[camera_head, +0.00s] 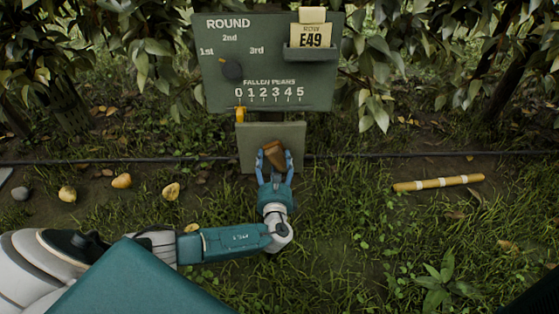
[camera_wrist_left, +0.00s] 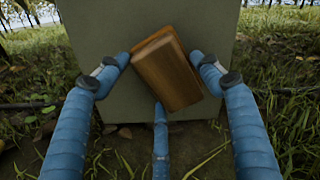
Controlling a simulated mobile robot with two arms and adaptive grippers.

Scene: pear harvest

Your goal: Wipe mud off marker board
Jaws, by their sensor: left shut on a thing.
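The green marker board (camera_head: 268,93) stands upright among the leaves, with white lettering and a number scale. Below it is a plain grey-green panel (camera_head: 248,150), which fills the back of the left wrist view (camera_wrist_left: 100,110). My left gripper (camera_head: 274,152) is in front of this panel, shut on a brown wooden block (camera_head: 274,149). The block sits tilted between the blue fingers in the left wrist view (camera_wrist_left: 170,75); whether it touches the panel I cannot tell. I see no clear mud on the panel; part of it is hidden by gripper and block. My right gripper is not in view.
A dark round piece (camera_head: 232,69) and an E49 card (camera_head: 311,36) are on the board. A thin dark hose (camera_head: 400,155) crosses behind. Several yellow pears (camera_head: 121,181) lie left; a yellow stick (camera_head: 438,183) lies right on open grass.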

